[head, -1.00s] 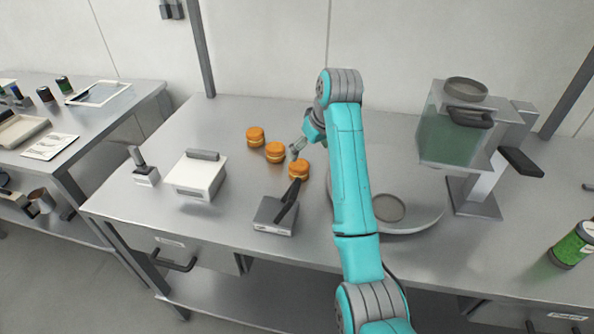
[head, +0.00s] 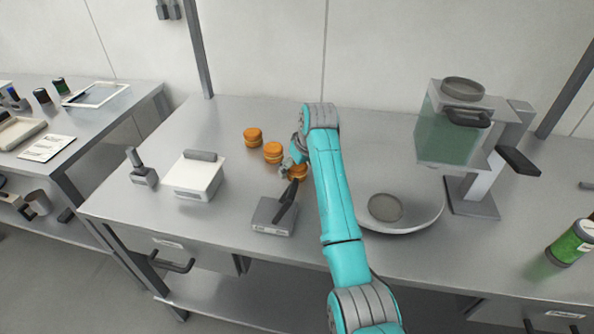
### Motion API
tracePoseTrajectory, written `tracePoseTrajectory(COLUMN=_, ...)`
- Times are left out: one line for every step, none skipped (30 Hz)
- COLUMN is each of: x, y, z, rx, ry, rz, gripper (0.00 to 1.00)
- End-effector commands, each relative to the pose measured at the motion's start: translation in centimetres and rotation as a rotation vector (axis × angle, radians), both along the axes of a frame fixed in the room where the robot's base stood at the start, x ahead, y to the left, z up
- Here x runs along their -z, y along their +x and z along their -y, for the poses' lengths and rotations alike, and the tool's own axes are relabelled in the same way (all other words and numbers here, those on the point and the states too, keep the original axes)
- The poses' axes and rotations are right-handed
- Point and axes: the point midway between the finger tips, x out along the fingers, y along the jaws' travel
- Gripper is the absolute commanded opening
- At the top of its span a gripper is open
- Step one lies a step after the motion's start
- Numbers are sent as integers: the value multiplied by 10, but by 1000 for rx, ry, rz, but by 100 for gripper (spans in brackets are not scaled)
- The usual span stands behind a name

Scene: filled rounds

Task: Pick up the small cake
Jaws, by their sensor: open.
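Three small round orange-brown cakes, each with a pale band around the middle, stand in a slanting row on the steel table. The far left cake (head: 253,137) and the middle cake (head: 273,152) are in full view. The near right cake (head: 298,172) is partly hidden by my gripper (head: 286,168). My gripper is open, tilted downward at the left edge of the near right cake. I cannot tell whether it touches the cake. Nothing shows between its fingers.
A grey device with a dark lever (head: 273,216) stands just in front of the cakes. A white lidded box (head: 195,177) is to the left. A round pale dish (head: 420,219) and a dispenser with a green tank (head: 452,135) are to the right. The back left tabletop is clear.

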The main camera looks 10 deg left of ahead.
Motion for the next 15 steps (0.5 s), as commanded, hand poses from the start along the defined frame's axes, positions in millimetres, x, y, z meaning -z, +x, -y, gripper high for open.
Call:
tracePoseTrajectory(x=2, y=1, z=-1, rx=0, ry=0, rz=0, gripper=93)
tracePoseTrajectory(x=3, y=1, z=-1, rx=0, ry=0, rz=0, gripper=93)
tracePoseTrajectory(x=3, y=1, z=-1, rx=0, ry=0, rz=0, gripper=93)
tracePoseTrajectory(x=3, y=1, z=-1, rx=0, ry=0, rz=0, gripper=93)
tracePoseTrajectory(x=3, y=1, z=-1, rx=0, ry=1, rz=1, gripper=93)
tracePoseTrajectory(x=3, y=1, z=-1, rx=0, ry=0, rz=0, gripper=93)
tracePoseTrajectory(x=3, y=1, z=-1, rx=-1, ry=0, rz=0, gripper=93)
tracePoseTrajectory(x=3, y=1, z=-1, rx=-1, ry=0, rz=0, gripper=93)
tracePoseTrajectory(x=3, y=1, z=-1, rx=-1, ry=0, rz=0, gripper=83)
tracePoseTrajectory(x=3, y=1, z=-1, rx=-1, ry=0, rz=0, gripper=75)
tracePoseTrajectory(x=3, y=1, z=-1, rx=-1, ry=0, rz=0, gripper=68)
tracePoseTrajectory(x=3, y=1, z=-1, rx=-1, ry=0, rz=0, gripper=58)
tracePoseTrajectory(x=3, y=1, z=-1, rx=-1, ry=0, rz=0, gripper=50)
tracePoseTrajectory(x=3, y=1, z=-1, rx=-1, ry=0, rz=0, gripper=48)
tracePoseTrajectory(x=3, y=1, z=-1, rx=-1, ry=0, rz=0, gripper=48)
